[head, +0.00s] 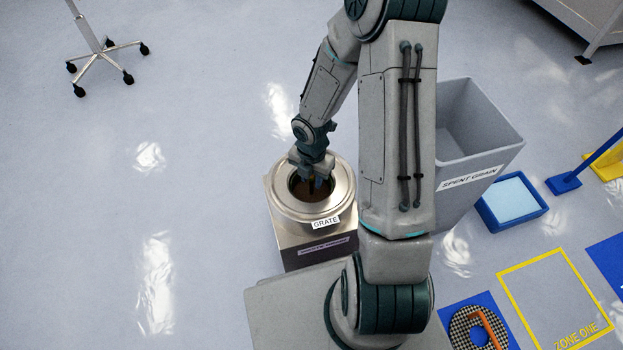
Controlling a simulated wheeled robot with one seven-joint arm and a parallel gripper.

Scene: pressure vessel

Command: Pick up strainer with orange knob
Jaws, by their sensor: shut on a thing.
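My gripper (312,182) points down into the round opening of a steel vessel (280,216) labelled GRATE, near the middle of the head view. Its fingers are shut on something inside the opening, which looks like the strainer. The fingers hide the knob, and only a dark brownish surface (314,195) shows around them. I cannot tell whether the strainer is lifted off its seat. A checkered ring with an orange bar handle (482,329) lies apart on a blue mat at the lower right.
A grey bin (478,150) labelled SPENT GRAIN stands right of my arm. A blue tray (513,203) sits beside it. A yellow floor outline (527,258) reads ZONE ONE. A wheeled stand (102,52) is at the upper left. The floor at left is clear.

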